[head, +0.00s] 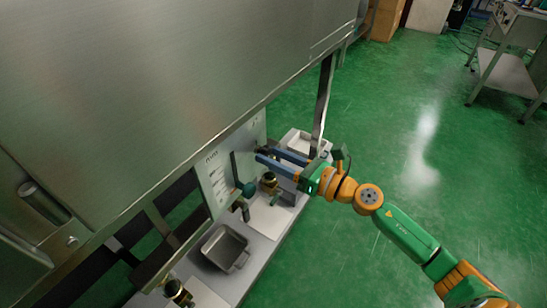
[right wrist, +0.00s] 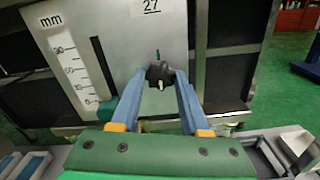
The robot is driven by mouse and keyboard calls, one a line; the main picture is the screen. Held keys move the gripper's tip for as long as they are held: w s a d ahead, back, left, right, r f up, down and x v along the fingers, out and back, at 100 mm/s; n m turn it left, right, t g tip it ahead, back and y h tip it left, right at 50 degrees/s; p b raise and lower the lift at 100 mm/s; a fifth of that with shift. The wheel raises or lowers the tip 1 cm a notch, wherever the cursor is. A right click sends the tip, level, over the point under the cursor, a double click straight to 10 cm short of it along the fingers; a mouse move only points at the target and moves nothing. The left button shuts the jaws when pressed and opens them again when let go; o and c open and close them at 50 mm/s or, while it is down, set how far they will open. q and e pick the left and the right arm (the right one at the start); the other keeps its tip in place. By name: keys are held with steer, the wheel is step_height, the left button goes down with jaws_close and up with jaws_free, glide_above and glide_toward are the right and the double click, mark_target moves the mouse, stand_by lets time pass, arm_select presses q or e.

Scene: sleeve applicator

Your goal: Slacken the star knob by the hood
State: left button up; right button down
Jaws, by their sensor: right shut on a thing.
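The black star knob (right wrist: 160,74) sits on the front of a pale metal plate (right wrist: 125,45), below the label "27", with a small white mark on it. My right gripper (right wrist: 160,80) is shut on the knob, with one blue finger at each side of it. In the head view my right gripper (head: 262,153) reaches in from the right to the plate under the large metal hood (head: 160,80), and its fingers hide most of the knob there. My left gripper is not in view.
A millimetre scale (right wrist: 73,68) and a teal part (right wrist: 106,111) are left of the knob. Brass-coloured fittings (head: 269,182) and a metal tray (head: 225,247) are below the hood. Green floor is open at right; a metal cart (head: 507,72) stands at the far right.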

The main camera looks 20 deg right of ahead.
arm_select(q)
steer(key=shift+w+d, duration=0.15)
arm_select(e)
steer(key=shift+c, duration=2)
jaws_free()
steer(key=shift+s+d+f, duration=0.1)
steer(key=shift+s+d, duration=0.05)
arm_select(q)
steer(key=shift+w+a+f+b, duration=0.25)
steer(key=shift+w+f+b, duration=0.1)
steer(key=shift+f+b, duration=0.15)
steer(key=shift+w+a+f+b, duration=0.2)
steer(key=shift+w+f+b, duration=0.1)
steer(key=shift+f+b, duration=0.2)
arm_select(e)
steer(key=v, duration=0.6)
steer(key=shift+s+d, duration=0.2)
steer(key=shift+s, duration=0.1)
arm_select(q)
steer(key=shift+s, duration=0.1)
